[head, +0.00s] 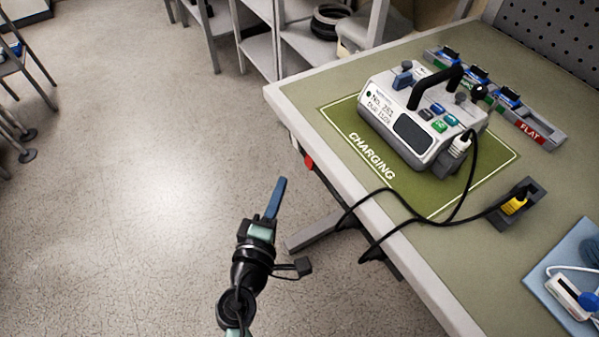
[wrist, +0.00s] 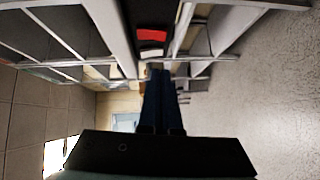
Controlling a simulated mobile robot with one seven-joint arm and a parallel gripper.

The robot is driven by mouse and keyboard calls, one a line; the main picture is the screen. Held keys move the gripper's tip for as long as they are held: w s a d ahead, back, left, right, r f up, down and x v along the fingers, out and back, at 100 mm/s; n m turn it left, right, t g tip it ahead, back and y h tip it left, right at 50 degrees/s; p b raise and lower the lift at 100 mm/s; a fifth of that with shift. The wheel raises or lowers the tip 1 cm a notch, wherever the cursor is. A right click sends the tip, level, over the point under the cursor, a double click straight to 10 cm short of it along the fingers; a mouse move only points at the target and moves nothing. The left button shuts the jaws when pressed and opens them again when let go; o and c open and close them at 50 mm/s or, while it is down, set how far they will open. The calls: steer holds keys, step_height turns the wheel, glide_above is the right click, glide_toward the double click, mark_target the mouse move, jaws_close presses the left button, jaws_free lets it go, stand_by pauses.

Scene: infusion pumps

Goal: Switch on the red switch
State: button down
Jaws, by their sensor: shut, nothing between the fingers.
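The red switch (head: 309,162) shows as a small red patch on the side of the table, just under its left edge. It also shows in the wrist view (wrist: 152,36), as a red rocker in a dark housing near the top centre. My gripper (head: 279,186) has blue fingers, shut and empty. It is out over the floor, below and left of the switch in the head view, with a gap between them. In the wrist view the fingertips (wrist: 160,74) point up the picture, below the switch and apart from it.
The table (head: 290,97) bears a white infusion pump (head: 412,130) on a green charging mat (head: 345,108). A black cable (head: 385,190) hangs over the table's front edge near my arm. A yellow plug (head: 514,204) sits in a socket. The floor (head: 150,180) at left is clear.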

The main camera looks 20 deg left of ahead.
mark_target(305, 163)
steer(key=w, duration=0.1)
steer(key=w+d, duration=0.1)
steer(key=w, duration=0.1)
steer(key=w+d, duration=0.1)
steer(key=w, duration=0.1)
steer(key=shift+d+f, duration=0.1)
steer(key=shift+f, duration=0.25)
steer(key=shift+w+d+f+n+t+b, duration=0.15)
steer(key=shift+w+n+t+b, duration=0.15)
steer(key=shift+b, duration=0.65)
